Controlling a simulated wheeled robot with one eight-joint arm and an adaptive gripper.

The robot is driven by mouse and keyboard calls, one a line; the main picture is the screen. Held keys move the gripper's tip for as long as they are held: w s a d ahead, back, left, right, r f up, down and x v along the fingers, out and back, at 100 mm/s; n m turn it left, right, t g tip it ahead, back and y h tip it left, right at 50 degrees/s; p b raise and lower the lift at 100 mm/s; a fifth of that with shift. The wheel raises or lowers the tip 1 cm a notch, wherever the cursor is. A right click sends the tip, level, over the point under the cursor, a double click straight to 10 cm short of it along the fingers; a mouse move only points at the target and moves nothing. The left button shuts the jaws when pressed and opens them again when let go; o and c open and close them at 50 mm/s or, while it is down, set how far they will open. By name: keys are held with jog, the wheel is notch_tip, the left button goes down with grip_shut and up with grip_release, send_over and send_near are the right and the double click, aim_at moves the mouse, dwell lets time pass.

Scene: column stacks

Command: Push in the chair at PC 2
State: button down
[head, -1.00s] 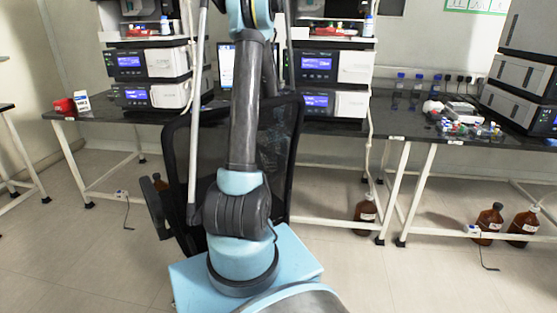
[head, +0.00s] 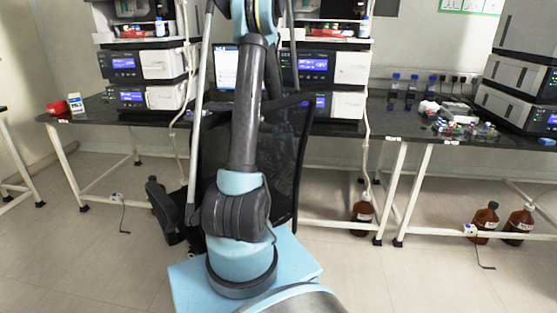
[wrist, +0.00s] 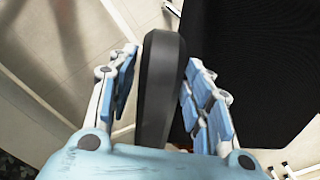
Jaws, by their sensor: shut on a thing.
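The black office chair (head: 285,165) stands in front of the bench, its mesh back partly hidden behind my arm. Its armrest (head: 168,212) shows low on the left. In the wrist view, my gripper (wrist: 160,58) has its fingers on both sides of a dark bar of the chair (wrist: 162,90), shut on it. Black mesh fills the right of that view. In the head view my gripper is not visible. A lit computer monitor (head: 225,68) stands on the bench behind the chair; no PC number is readable.
The black bench (head: 100,114) on white legs runs behind the chair, bearing stacked instruments (head: 140,65). A second bench stretch at the right holds small bottles (head: 470,130). Brown bottles (head: 362,212) (head: 485,219) stand on the floor beneath. Floor at the left and right is open.

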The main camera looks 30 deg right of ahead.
jog(key=shift+w+d+r, duration=0.1)
jog(key=shift+d+r, duration=0.05)
jog(key=shift+d, duration=1.25)
jog(key=c, duration=0.8)
grip_release()
jog(key=shift+d, duration=0.1)
jog(key=shift+o, duration=0.9)
jog(key=shift+s+d, duration=0.15)
jog(key=shift+s, duration=0.05)
jog(key=shift+w+a, duration=0.2)
jog(key=shift+a, duration=0.3)
notch_tip(320, 180, up, 12)
jog(key=shift+a, duration=0.1)
